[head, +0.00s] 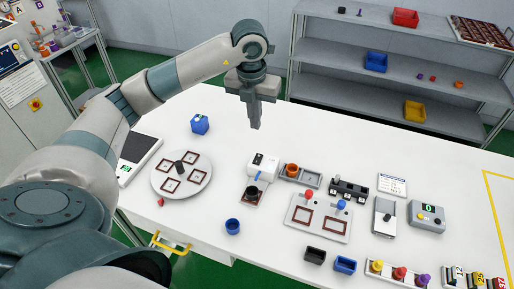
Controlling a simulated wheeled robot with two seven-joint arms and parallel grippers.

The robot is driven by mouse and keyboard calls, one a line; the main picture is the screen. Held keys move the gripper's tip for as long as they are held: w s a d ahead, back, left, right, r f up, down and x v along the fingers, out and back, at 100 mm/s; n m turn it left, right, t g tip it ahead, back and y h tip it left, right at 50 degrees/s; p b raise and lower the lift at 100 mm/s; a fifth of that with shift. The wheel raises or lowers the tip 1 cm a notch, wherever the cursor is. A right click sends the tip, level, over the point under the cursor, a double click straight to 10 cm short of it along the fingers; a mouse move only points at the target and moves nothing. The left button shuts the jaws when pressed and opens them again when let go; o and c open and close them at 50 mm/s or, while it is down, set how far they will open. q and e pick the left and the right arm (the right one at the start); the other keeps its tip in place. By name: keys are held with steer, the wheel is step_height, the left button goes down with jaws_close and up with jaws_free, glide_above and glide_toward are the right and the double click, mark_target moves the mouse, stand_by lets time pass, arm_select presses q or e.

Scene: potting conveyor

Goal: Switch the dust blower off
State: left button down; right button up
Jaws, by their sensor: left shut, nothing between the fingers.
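My left gripper (254,125) is shut and empty. It points down in the air above the back of the white table (330,130). No readable label marks the dust blower, so I cannot tell for sure which device it is. A white box device (263,166) with dark marks on top and a blue nozzle stands mid-table, below the gripper in the picture and apart from it. A grey plate (385,215) with a dark knob or lever stands to the right. Beside it is a grey control box (427,217) with a green display and buttons. Switch positions are too small to tell. My right gripper is not in view.
A plate (318,218) carries red and blue knobs. Blue cup (233,226) and small bins stand in front. Grey shelves (400,65) stand behind. The back table area is clear.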

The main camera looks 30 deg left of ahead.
arm_select(q)
steer(key=f, duration=0.2)
steer(key=p, duration=0.6)
glide_above(258, 156)
steer(key=f, duration=0.9)
steer(key=shift+s+f, duration=0.3)
steer(key=shift+f, duration=0.1)
steer(key=shift+w+f, duration=0.1)
steer(key=shift+f, duration=0.55)
steer(key=shift+a+f, duration=0.1)
steer(key=shift+f, duration=0.1)
